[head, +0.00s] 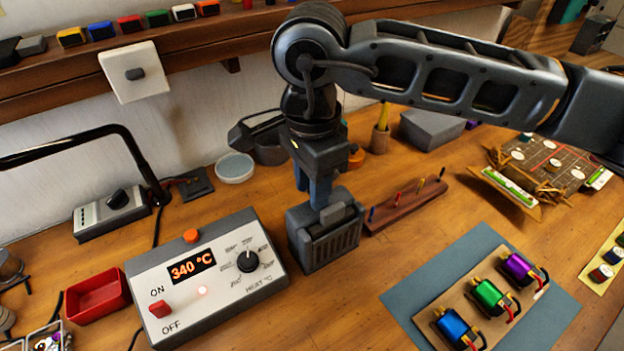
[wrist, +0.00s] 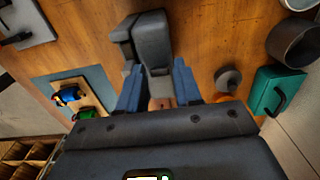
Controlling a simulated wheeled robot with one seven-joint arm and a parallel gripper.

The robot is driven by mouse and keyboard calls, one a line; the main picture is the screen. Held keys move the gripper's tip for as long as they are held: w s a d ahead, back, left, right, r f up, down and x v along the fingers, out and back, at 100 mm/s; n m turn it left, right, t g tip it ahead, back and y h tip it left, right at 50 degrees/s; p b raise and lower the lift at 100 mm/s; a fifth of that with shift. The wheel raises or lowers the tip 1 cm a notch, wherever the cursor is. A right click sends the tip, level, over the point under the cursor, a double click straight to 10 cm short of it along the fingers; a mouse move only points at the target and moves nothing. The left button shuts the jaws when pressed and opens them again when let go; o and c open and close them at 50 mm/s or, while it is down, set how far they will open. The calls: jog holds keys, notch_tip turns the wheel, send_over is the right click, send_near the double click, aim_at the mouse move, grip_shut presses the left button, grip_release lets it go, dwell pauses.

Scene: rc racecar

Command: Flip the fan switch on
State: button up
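My gripper (head: 312,197) points down at a dark grey ribbed box (head: 330,243), right of the heat control unit. Its blue fingers are apart, with the nearer fingertip over the box's top edge; I cannot tell if they touch. In the wrist view, my gripper (wrist: 158,88) is open, with a grey block (wrist: 153,42) just beyond the fingers. No label marks a fan switch. The heat control unit (head: 225,300) reads 340 °C and has a red ON/OFF switch (head: 160,309).
A red tray (head: 97,296) and a grey box with a black knob (head: 112,214) are at left. A wooden rack of coloured tools (head: 405,205) stands right of the ribbed box. Coloured motors lie on a blue-grey mat (head: 408,297) at lower right.

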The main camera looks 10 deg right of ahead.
jog(key=shift+f, duration=0.3)
grip_shut()
